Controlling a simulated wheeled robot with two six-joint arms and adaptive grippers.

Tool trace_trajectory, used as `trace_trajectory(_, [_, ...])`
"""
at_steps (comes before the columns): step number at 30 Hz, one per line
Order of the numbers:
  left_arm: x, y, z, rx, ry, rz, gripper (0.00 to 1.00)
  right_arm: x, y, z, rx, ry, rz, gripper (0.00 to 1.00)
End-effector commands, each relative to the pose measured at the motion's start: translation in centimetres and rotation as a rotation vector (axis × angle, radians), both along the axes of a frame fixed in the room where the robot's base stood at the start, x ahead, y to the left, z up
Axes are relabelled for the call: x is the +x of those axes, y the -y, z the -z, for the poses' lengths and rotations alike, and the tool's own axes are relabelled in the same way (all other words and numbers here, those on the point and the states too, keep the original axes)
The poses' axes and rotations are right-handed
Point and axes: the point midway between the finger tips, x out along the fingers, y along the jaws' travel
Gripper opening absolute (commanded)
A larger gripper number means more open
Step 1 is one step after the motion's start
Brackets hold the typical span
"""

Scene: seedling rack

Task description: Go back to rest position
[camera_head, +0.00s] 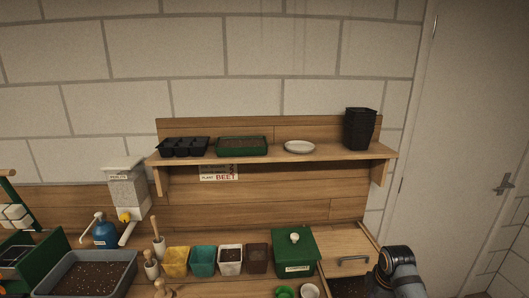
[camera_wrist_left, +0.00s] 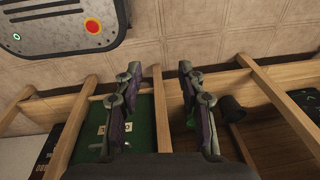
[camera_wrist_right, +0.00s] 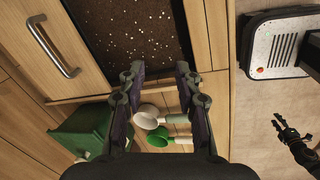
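My left gripper (camera_wrist_left: 171,70) shows in the left wrist view with its fingers apart and nothing between them. Wooden bars and a green panel (camera_wrist_left: 133,142) lie beneath and beyond it. My right gripper (camera_wrist_right: 160,72) shows in the right wrist view, also open and empty. Below it are a wooden bench, a tray of dark speckled soil (camera_wrist_right: 130,35), a white scoop (camera_wrist_right: 147,118) and a green scoop (camera_wrist_right: 160,137). In the head view, part of my right arm shows at the lower right, in front of a wooden drawer. Neither gripper's fingers show in the head view.
A green lidded box (camera_head: 294,254), several small pots and a grey soil tray (camera_head: 84,274) stand on the bench. A shelf (camera_head: 275,155) above holds black seedling trays (camera_head: 184,147), a green soil tray (camera_head: 242,146), a white saucer (camera_head: 299,147) and stacked black pots (camera_head: 360,129).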

Motion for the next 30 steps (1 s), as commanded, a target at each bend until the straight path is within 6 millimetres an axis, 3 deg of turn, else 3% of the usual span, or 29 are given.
trace_trajectory(3, [-0.7,0.0,0.1,0.0,-0.011,-0.001,0.4,-3.2,-1.7,2.2,0.018,0.014,0.134,0.34])
trace_trajectory(9, [-2.0,0.0,0.2,0.001,-0.031,-0.001,0.4,-10.0,-4.7,4.6,0.08,0.06,0.441,0.34])
trace_trajectory(18, [-1.6,-0.1,0.1,0.001,-0.025,-0.001,0.4,-18.6,-7.4,4.2,0.194,0.123,0.86,0.34])
trace_trajectory(28, [-1.2,-0.1,0.1,0.001,-0.018,0.0,0.4,-24.6,-8.4,1.9,0.294,0.169,1.199,0.34])
trace_trajectory(30, [-1.1,-0.1,0.2,0.001,-0.016,0.0,0.4,-23.8,-8.2,4.2,0.285,0.16,1.195,0.34])
